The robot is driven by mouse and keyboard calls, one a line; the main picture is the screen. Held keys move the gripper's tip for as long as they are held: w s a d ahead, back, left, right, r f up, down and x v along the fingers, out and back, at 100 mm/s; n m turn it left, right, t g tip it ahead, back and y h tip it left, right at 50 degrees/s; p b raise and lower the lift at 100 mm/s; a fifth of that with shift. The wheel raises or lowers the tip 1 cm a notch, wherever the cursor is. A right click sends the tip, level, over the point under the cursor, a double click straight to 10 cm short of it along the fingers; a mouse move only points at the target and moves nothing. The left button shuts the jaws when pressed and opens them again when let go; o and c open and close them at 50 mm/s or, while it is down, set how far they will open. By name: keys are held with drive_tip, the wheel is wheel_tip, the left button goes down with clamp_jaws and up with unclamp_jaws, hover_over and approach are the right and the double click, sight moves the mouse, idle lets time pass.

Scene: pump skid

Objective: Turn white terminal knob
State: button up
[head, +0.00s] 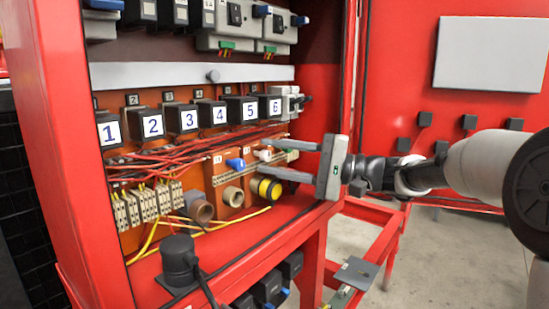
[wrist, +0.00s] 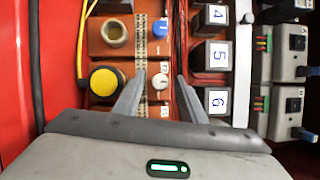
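The white terminal knob (wrist: 160,82) sits on the orange terminal panel in the wrist view, between and a little ahead of my two fingers. In the head view the white knob (head: 263,155) shows small near my fingertips. My gripper (head: 269,156) reaches into the red cabinet from the right. Its fingers are apart, with nothing held; they also show apart in the wrist view (wrist: 161,80). One finger is on each side of the knob's line. I cannot tell whether either finger touches the knob.
A blue knob (wrist: 160,28) is beside the white one. A yellow-ringed round part (head: 268,189) lies below. Numbered black relays (head: 189,119) run above, with loose red wires (head: 190,142) beneath them. The red cabinet's side posts bound the opening.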

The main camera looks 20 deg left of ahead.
drive_tip(key=d+f+p, duration=0.1)
drive_tip(key=d+p, duration=0.1)
drive_tip(key=d, duration=1.5)
drive_tip(key=shift+d+f, duration=0.2)
